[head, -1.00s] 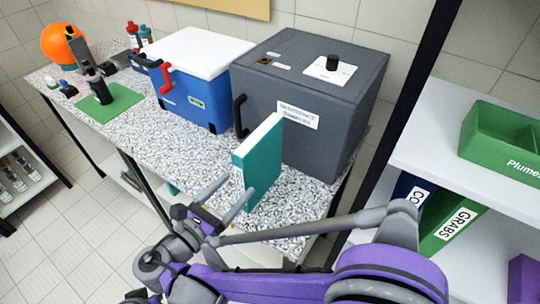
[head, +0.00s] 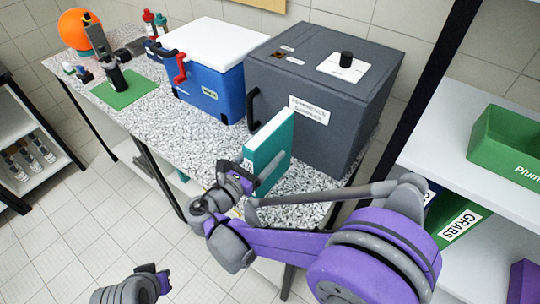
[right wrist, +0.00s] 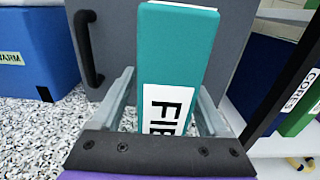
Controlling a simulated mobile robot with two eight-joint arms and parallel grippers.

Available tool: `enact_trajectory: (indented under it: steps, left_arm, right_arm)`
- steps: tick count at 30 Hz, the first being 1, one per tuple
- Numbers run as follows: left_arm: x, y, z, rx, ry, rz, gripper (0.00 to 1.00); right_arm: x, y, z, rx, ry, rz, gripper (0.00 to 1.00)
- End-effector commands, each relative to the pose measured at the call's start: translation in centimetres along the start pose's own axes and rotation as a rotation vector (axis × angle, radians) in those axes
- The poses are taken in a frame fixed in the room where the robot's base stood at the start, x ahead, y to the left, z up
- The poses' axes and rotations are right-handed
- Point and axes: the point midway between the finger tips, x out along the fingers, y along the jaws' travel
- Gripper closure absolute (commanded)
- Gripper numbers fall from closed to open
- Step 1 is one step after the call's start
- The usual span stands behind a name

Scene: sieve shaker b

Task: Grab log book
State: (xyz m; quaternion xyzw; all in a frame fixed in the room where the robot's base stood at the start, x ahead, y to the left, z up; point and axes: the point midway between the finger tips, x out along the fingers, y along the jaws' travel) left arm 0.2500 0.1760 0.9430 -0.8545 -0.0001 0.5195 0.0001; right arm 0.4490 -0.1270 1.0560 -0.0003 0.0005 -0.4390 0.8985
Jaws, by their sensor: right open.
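The teal log book (head: 268,152) stands upright on the speckled bench, its spine toward me, in front of the grey box. In the right wrist view the book (right wrist: 178,50) fills the middle, with a white label on the spine reading "FIE", partly cut off. My right gripper (head: 246,180) is open at the spine. In the right wrist view its fingers (right wrist: 165,105) stand one on each side of the book, with a gap visible on the left. Part of my left arm's end (head: 140,286) shows at the bottom of the head view; its jaws are not clear.
The grey box (head: 300,140) with a black handle stands close behind the book. A blue cooler (head: 205,95) with a white lid is left of it. Shelves with a green bin (head: 505,150) and binders (head: 458,225) stand at right. Bench space left of the book is clear.

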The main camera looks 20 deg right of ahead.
Motion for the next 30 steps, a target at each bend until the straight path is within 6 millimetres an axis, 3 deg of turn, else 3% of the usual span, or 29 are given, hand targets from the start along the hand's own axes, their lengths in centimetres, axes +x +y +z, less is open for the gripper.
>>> enact_trajectory:
  steps: [8,21,30]
  left_arm:
    - [0.00,0.00,0.01,0.000,0.000,0.000,1.00]
    - [-0.01,0.00,0.00,0.000,0.000,0.000,1.00]
    - [-0.01,0.00,0.00,0.000,0.000,0.000,1.00]
  right_arm:
    - [0.28,-0.01,-0.09,0.000,0.001,0.001,0.24]
    - [0.25,0.00,-0.07,0.000,0.000,0.001,1.00]
    - [0.25,0.00,-0.06,0.000,0.000,0.001,1.00]
